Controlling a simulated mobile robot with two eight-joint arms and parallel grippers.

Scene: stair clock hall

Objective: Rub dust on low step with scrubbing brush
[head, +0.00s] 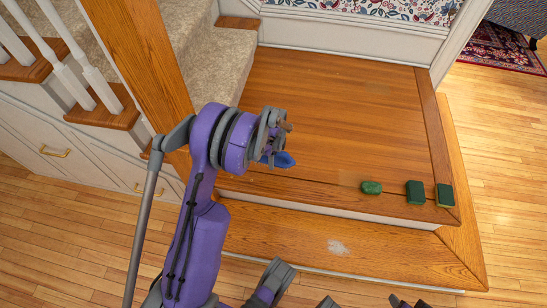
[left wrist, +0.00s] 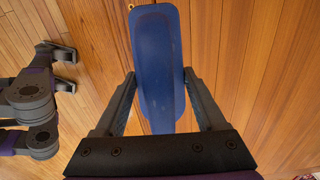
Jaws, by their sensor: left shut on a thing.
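My left gripper (head: 275,143) is shut on a blue scrubbing brush (head: 284,159), held above the front left of the wooden landing. In the left wrist view the brush's long, smooth blue back (left wrist: 157,70) sits between the two fingers. Its bristles are hidden there. A pale grey dust patch (head: 338,247) lies on the low step (head: 400,255), below and to the right of the brush and apart from it. My right gripper (left wrist: 70,66) shows at the left of the left wrist view, its fingers apart with nothing between them.
A green rounded block (head: 371,187) and two dark green sponges (head: 414,192) (head: 445,195) stand along the landing's front edge at the right. A wooden newel post (head: 145,55) and balusters rise at the left, beside carpeted stairs (head: 215,65). The landing's middle is clear.

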